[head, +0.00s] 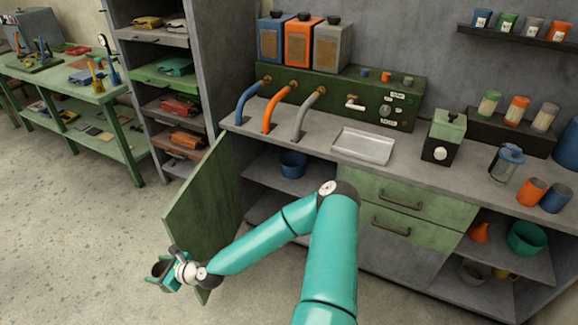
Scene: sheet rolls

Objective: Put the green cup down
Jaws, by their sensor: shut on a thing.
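My gripper (168,275) is at the lower left, out over the floor beside the lower outer corner of the open green cabinet door. It is shut on a small cup (159,268), which I take to be the green cup. Its dark opening shows, but the fingers cover much of it and its colour is hard to tell. The cup is held clear of the counter and shelves.
The open green door (203,205) stands between my gripper and the cabinet. A blue cup (293,164) sits inside on a shelf. The grey counter (318,143) holds a metal tray (363,146), with bare room around it. A green workbench (105,95) stands at left.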

